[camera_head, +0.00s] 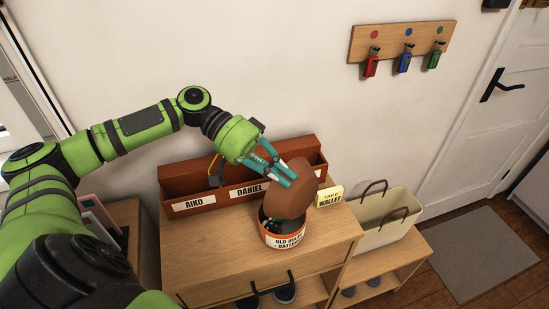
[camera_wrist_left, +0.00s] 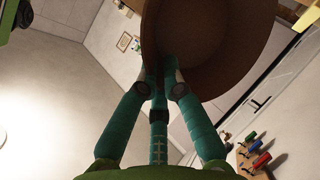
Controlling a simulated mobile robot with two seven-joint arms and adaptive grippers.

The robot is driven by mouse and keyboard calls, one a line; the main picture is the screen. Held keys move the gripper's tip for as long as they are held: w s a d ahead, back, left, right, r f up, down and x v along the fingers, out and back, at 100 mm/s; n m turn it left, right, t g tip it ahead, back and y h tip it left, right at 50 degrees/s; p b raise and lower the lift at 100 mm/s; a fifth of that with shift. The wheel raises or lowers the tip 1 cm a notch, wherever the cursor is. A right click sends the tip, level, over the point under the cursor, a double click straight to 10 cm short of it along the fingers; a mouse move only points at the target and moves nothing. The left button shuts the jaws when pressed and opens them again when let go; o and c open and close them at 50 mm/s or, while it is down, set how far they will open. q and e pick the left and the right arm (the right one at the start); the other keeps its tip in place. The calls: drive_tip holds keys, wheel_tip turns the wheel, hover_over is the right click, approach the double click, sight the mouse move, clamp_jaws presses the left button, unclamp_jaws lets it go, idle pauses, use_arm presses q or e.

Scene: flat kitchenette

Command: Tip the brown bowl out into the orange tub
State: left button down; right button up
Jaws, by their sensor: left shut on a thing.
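The brown bowl (camera_head: 293,191) is tipped steeply on its side above the orange tub (camera_head: 283,239), with its outer underside toward the head camera. My left gripper (camera_head: 288,179) is shut on the bowl's rim. In the left wrist view the teal fingers (camera_wrist_left: 160,80) pinch the wall of the brown bowl (camera_wrist_left: 205,35). The tub stands on the wooden cabinet, has a white label reading "OLD BULBS + BATTERIES", and shows dark items inside. The bowl hides part of the tub's opening. My right gripper is in neither view.
A reddish-brown organizer (camera_head: 245,190) with name labels stands behind the tub against the wall. A yellow "TAKE WALLET" note (camera_head: 330,196) and a cream basket (camera_head: 386,217) are to the right. Keys hang on a wall rack (camera_head: 402,42). The cabinet top (camera_head: 215,250) left of the tub is clear.

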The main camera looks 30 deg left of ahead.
use_arm(q)
drive_tip(key=s+d+f+m+t+y+p, duration=0.1)
drive_tip(key=d+f+y+p, duration=0.1)
drive_tip(key=d+y+p, duration=0.3)
drive_tip(key=s+d+f+t+y+p, duration=0.1)
drive_tip(key=d+f+y+p, duration=0.2)
drive_tip(key=y, duration=0.9)
drive_tip(key=d+p, duration=0.3)
drive_tip(key=d, duration=0.2)
drive_tip(key=shift+m+y+p, duration=0.3)
drive_tip(key=shift+m+y, duration=0.1)
drive_tip(key=shift+w+d, duration=0.1)
